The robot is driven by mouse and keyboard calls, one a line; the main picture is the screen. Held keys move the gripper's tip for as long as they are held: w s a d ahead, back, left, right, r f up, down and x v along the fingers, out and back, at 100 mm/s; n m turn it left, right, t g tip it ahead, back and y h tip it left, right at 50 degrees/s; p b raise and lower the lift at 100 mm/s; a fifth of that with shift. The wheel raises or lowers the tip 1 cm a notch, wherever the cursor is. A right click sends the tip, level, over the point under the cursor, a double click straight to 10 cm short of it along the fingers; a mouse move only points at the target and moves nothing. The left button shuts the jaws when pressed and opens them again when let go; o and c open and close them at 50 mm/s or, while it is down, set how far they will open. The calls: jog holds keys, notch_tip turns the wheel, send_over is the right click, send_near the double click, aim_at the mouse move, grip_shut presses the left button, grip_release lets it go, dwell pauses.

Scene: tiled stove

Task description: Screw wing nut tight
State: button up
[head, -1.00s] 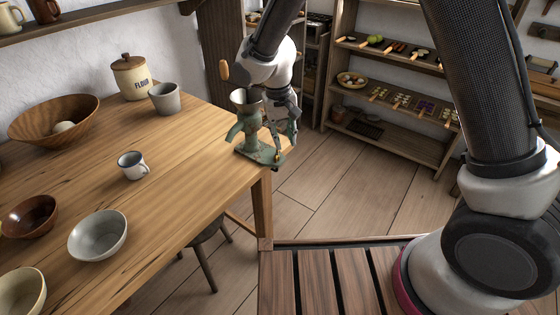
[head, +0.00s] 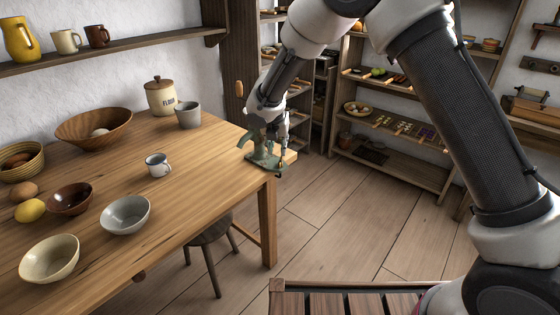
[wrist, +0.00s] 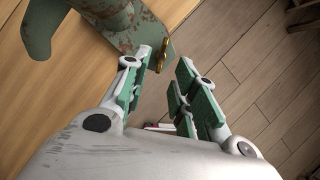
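A worn green cast-metal grinder (head: 265,160) stands at the right corner of the wooden table (head: 190,185); its upper part is largely hidden by my arm. In the wrist view its chipped green body (wrist: 105,18) fills the top left. A small brass wing nut (wrist: 165,53) shows at the edge of its foot. My gripper (wrist: 165,72) is open, with a clear gap between its green-padded fingers. The wing nut lies just beyond the fingertips, closer to the left finger; I cannot tell whether they touch. In the head view my gripper (head: 284,150) is beside the grinder.
A flour jar (head: 160,97), a grey cup (head: 188,115), a small mug (head: 158,165) and several bowls stand farther left on the table. A stool (head: 210,240) is under it. Shelves (head: 400,130) stand behind.

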aim_at(280, 163)
jog(key=x, duration=0.8)
jog(key=shift+s, duration=0.1)
jog(key=shift+r, duration=0.1)
grip_shut()
